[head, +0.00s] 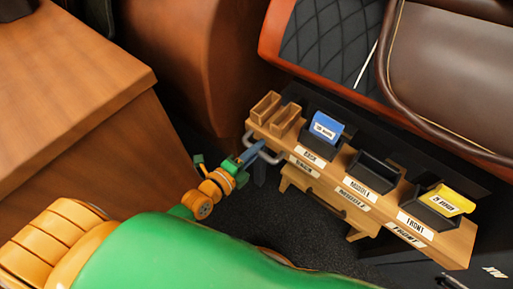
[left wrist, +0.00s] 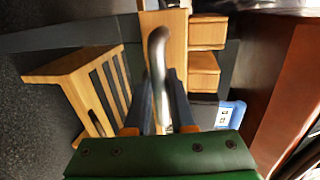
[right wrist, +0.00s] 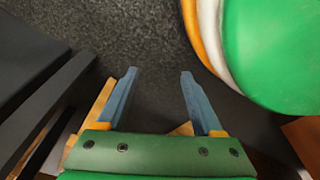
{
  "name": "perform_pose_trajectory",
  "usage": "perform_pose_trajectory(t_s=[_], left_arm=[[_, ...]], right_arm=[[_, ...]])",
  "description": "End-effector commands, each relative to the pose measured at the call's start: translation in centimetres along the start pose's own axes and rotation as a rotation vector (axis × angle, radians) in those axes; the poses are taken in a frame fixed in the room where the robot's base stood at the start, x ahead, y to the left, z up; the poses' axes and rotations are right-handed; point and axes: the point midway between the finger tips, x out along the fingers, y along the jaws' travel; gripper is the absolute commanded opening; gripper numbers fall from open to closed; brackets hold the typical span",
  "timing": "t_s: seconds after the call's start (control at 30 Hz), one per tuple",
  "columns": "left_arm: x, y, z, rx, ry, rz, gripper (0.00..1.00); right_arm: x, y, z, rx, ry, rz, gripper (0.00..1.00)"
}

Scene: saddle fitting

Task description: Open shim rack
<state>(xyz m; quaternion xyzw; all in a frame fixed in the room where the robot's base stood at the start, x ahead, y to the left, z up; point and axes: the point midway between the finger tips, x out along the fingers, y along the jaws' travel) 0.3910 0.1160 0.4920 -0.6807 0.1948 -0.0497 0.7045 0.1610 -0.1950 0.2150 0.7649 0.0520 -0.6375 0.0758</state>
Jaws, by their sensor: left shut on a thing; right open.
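The wooden shim rack (head: 380,205) stands at the right in the head view, with labelled dark bins on top. A blue shim block (head: 326,127) sits in the left bin and a yellow one (head: 447,199) in the right bin; the middle bin looks empty. A grey metal handle (head: 250,143) is on the rack's left end. My left gripper (head: 252,153) is at this handle. In the left wrist view its fingers (left wrist: 164,100) are closed around the handle bar (left wrist: 158,60). My right gripper (right wrist: 154,80) is open and empty above the dark floor.
A wooden cabinet (head: 75,105) stands at the left. A brown leather saddle (head: 445,75) and a quilted dark panel (head: 330,45) lie behind the rack. Two small wooden slots (head: 275,113) top the rack's left end. Dark carpet (head: 240,222) lies below.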

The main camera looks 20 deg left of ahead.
Motion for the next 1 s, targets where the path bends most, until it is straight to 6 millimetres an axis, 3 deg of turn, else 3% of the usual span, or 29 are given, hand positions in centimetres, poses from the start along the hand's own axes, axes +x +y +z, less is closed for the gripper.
perform_pose_trajectory(t_s=[0.73,0.87,1.0], left_arm=[[-0.1,0.1,0.0,0.000,0.000,0.002,0.00],[-1.3,0.3,0.1,0.001,-0.004,0.007,0.00],[-3.8,0.7,0.1,0.002,-0.005,0.010,0.00]], right_arm=[[-0.1,0.0,0.0,-0.001,-0.001,0.000,0.68],[-0.4,0.4,0.5,-0.004,-0.004,0.006,0.68],[-0.8,1.0,1.3,-0.005,-0.008,0.015,0.68]])
